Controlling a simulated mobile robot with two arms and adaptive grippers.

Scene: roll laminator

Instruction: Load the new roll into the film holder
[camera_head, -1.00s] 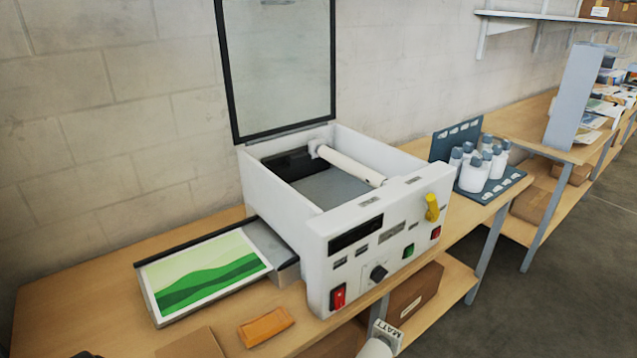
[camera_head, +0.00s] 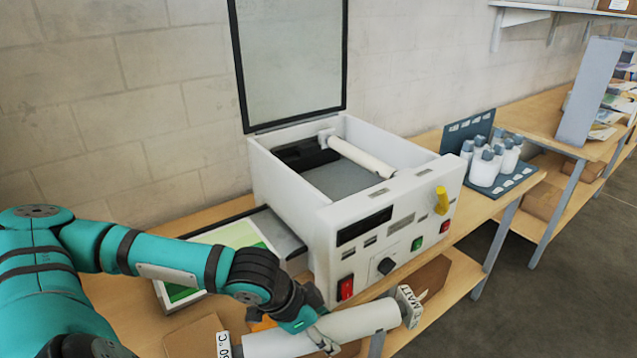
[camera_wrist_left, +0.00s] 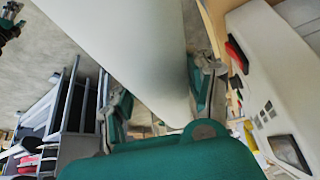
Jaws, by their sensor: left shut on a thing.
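The white new roll (camera_head: 355,324) is held by my left gripper (camera_head: 322,338) in front of the laminator. A tag reading MATT (camera_head: 410,305) shows on its right end. The roll lies roughly level, apart from the laminator's front face. In the left wrist view the roll (camera_wrist_left: 130,45) passes between the two fingers of the left gripper (camera_wrist_left: 160,98). The white laminator (camera_head: 340,215) has its lid (camera_head: 290,65) raised. Inside its open top, a white cylinder (camera_head: 363,156) spans the bay in the film holder area. My right gripper does not show in the head view.
A green printed sheet (camera_head: 230,237) lies on the tray at the laminator's left, partly behind my arm. White bottles (camera_head: 486,168) stand on a dark rack to the right. A cardboard box (camera_head: 197,338) is at bottom left.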

